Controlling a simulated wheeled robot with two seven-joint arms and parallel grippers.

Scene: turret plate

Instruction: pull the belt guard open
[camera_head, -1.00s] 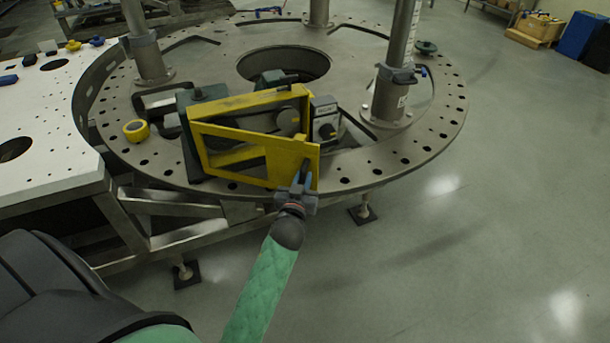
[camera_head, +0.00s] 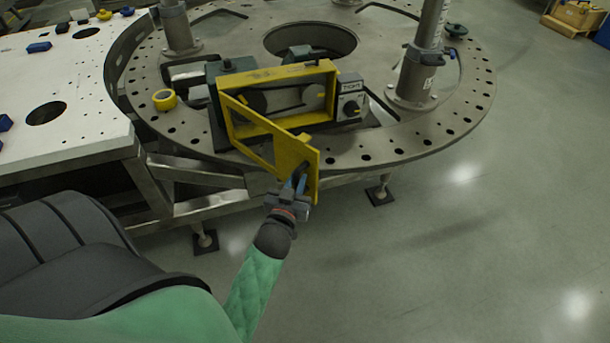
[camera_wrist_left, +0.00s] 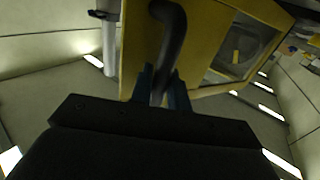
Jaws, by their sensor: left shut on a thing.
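The yellow belt guard (camera_head: 287,150) is a framed door hinged at its left side on a yellow housing (camera_head: 284,76). It stands partly open, its right end swung out past the front rim of the round plate. My left gripper (camera_head: 299,183) is shut on the guard's dark handle near that free end. In the left wrist view the dark curved handle (camera_wrist_left: 172,38) sits between the blue fingertips (camera_wrist_left: 161,88), with the yellow guard panel (camera_wrist_left: 138,45) behind it. Pulleys show inside the housing. My right gripper is in neither view.
The grey round turret plate (camera_head: 430,146) has upright posts (camera_head: 424,55) and many holes. A switch box (camera_head: 350,98) stands right of the housing. A yellow tape roll (camera_head: 164,99) lies on the plate at left. A white perforated table (camera_head: 85,120) adjoins. Open floor lies in front and right.

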